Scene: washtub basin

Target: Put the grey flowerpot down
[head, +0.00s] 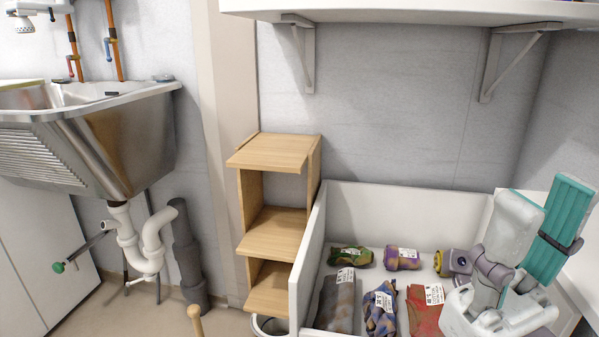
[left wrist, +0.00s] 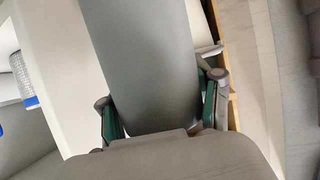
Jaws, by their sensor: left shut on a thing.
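The grey flowerpot (left wrist: 145,55) fills the middle of the left wrist view as a smooth, tapered grey body. Its far end runs out of the picture. My left gripper (left wrist: 160,112) is shut on it, with one green pad on each side. Neither the flowerpot nor my left gripper can be made out in the head view. My right gripper (head: 532,232) is at the lower right of the head view, in front of the white bin. Its teal pad shows, but its opening is unclear.
A wooden step shelf (head: 273,222) with bare shelves stands left of the white bin (head: 306,258). The bin holds several labelled bags (head: 381,308). A metal washtub (head: 95,140) with white drain pipes hangs at left. A wall shelf (head: 420,12) is above.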

